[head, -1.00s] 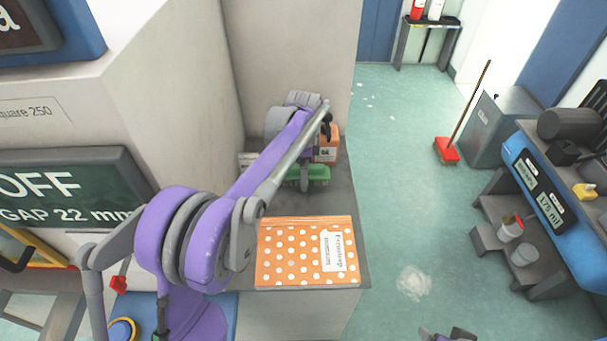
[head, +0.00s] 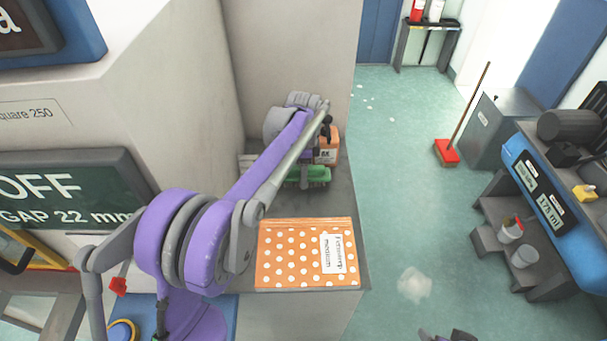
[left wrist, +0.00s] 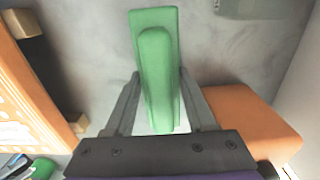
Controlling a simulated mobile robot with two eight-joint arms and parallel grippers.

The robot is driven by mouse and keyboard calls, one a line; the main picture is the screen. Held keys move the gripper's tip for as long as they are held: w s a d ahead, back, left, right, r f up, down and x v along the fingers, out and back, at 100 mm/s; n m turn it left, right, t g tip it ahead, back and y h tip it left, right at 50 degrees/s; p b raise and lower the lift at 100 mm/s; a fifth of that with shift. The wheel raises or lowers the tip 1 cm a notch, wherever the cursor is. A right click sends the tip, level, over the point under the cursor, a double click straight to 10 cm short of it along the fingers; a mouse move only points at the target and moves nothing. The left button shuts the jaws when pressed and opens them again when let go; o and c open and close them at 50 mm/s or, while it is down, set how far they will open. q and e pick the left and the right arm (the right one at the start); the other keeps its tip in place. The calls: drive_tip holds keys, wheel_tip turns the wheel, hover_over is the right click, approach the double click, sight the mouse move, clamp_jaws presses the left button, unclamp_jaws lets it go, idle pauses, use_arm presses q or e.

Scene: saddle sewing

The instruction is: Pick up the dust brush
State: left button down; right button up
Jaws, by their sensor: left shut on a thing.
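The green dust brush (head: 312,176) is at the back of the grey ledge, partly hidden by my left arm. In the left wrist view the green brush (left wrist: 158,70) lies lengthwise between the two grey fingers. My left gripper (left wrist: 158,92) is shut on it, one finger on each side of the handle. In the head view my left gripper (head: 304,178) is over the brush, its far side hidden. I cannot tell whether the brush touches the ledge.
An orange box (head: 328,148) stands right behind the brush. An orange dotted packet (head: 290,262) lies on the ledge's front part. The ledge (head: 340,205) ends at the right above open green floor. A wall rises at the left and back.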

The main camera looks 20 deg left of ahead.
use_arm(q)
drive_tip(key=shift+r, duration=0.35)
drive_tip(key=shift+d+r, duration=0.2)
drive_tip(key=d, duration=0.1)
drive_tip(key=s+d, duration=0.1)
drive_tip(key=d, duration=0.1)
drive_tip(key=shift+s+d+r, duration=0.25)
drive_tip(key=shift+s, duration=0.15)
wheel_tip(320, 180, up, 13)
drive_tip(key=shift+a+r+p, duration=0.15)
drive_tip(key=shift+p, duration=0.15)
drive_tip(key=c, duration=0.9)
unclamp_jaws()
drive_tip(key=shift+w, duration=0.1)
drive_tip(key=c, duration=0.5)
